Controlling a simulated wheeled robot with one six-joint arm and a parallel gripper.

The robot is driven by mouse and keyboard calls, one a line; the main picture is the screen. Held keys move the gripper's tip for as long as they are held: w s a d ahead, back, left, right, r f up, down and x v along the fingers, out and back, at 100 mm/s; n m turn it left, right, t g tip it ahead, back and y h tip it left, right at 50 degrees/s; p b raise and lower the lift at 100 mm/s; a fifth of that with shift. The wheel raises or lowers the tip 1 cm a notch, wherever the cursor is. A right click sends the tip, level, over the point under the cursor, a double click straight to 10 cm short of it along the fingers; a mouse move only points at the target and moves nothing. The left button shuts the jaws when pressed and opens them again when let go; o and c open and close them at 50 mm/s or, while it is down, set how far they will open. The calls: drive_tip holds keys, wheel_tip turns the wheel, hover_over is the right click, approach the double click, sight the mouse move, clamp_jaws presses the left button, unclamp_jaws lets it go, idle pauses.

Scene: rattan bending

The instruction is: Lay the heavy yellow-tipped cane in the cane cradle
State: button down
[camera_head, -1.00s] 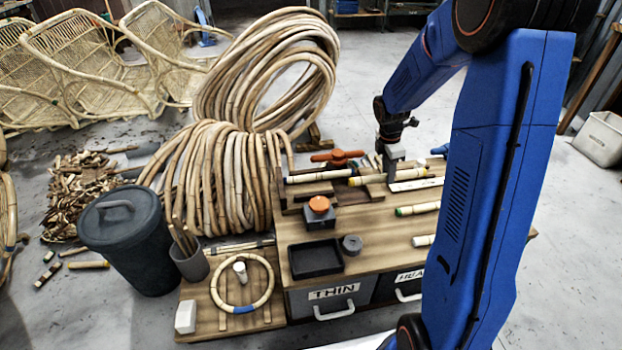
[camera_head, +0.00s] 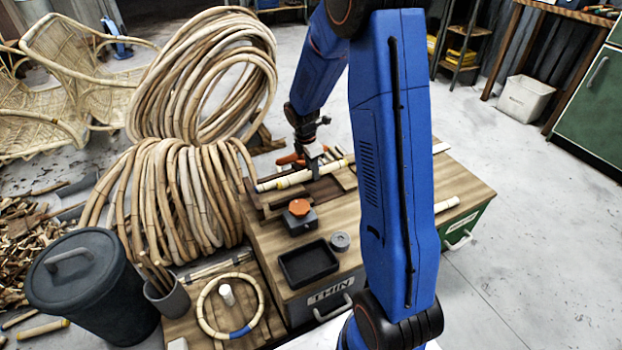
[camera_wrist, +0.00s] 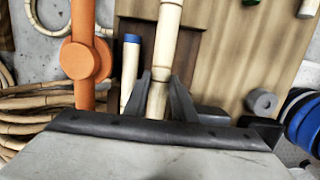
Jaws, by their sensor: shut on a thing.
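My gripper (camera_head: 313,162) is shut on a pale cane with a yellow mark (camera_head: 284,183) towards its left part, over the dark wooden cradle (camera_head: 328,190). In the wrist view the cane (camera_wrist: 160,62) runs between the two fingers, and its far end leaves the picture at the top. The cradle also shows there as a dark brown block (camera_wrist: 188,72) beside and beneath the cane. I cannot tell whether the cane touches it. Another pale stretch of cane (camera_head: 266,186) shows left of the yellow mark; whether it is a separate piece is unclear.
An orange handle (camera_head: 290,159) stands close behind my gripper. A blue-tipped cane (camera_wrist: 131,60) lies beside the held one. An orange knob (camera_head: 299,207), a black tray (camera_head: 307,263) and a grey disc (camera_head: 340,242) stand in front. Coiled cane (camera_head: 165,195) is at the left.

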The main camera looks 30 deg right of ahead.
drive_tip(key=shift+f, duration=1.95)
drive_tip(key=shift+f, duration=0.1)
drive_tip(key=c, duration=1.5)
unclamp_jaws()
